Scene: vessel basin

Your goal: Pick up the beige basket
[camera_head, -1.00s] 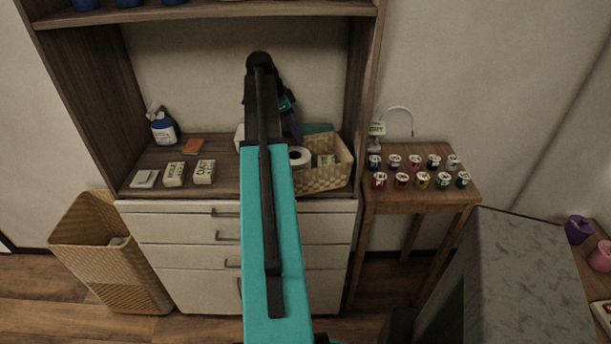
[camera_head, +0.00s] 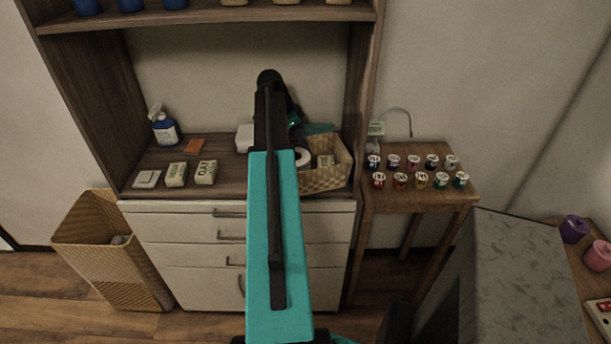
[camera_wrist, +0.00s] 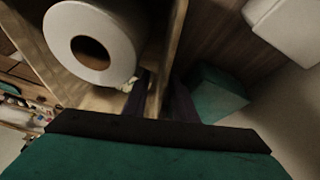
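The beige basket (camera_head: 326,181) is woven and stands at the right end of the cabinet's counter, with a white paper roll (camera_head: 303,157) and small packets inside. My arm covers its left part in the head view. My gripper (camera_wrist: 160,97) is at the basket's rim. In the wrist view, one dark finger is on the roll's side of the basket wall (camera_wrist: 168,50) and the other is outside it. The gap between the fingers is narrow; I cannot tell whether they press on the wall. The paper roll (camera_wrist: 92,45) is close beside the fingers.
A white box (camera_head: 244,138) and a green item (camera_head: 319,128) are near the basket. Soap boxes (camera_head: 206,172) and a blue bottle (camera_head: 165,129) stand on the counter's left. A shelf (camera_head: 210,15) is overhead. A wooden table (camera_head: 420,200) with several small cups is at the right.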

